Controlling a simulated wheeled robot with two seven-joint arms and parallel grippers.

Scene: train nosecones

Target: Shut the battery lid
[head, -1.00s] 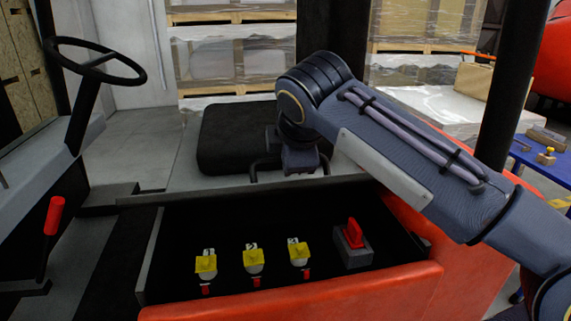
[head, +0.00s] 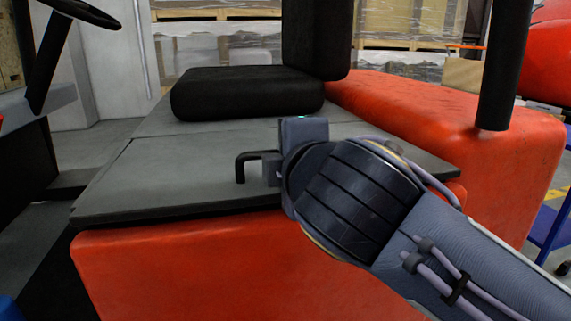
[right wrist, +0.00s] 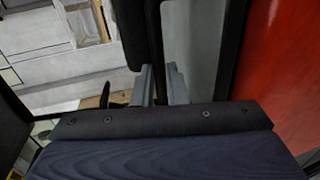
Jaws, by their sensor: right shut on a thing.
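The grey battery lid (head: 180,175) lies about flat over the orange battery box (head: 190,265) in the head view. A thin dark line runs under its front edge, and I cannot tell whether it touches the box all along. My right gripper (head: 268,168) is shut on the black lid handle (head: 242,170), near the middle of the lid. In the right wrist view the two grey fingers (right wrist: 160,85) show beyond the wrist, but their grip is mostly hidden. The inside of the box is hidden under the lid. My left gripper is not in view.
A black seat (head: 245,92) stands behind the handle. An orange body panel (head: 455,115) and a black post (head: 505,65) are to the right. A steering wheel (head: 85,10) is at upper left. Wrapped pallets (head: 225,45) stand at the back.

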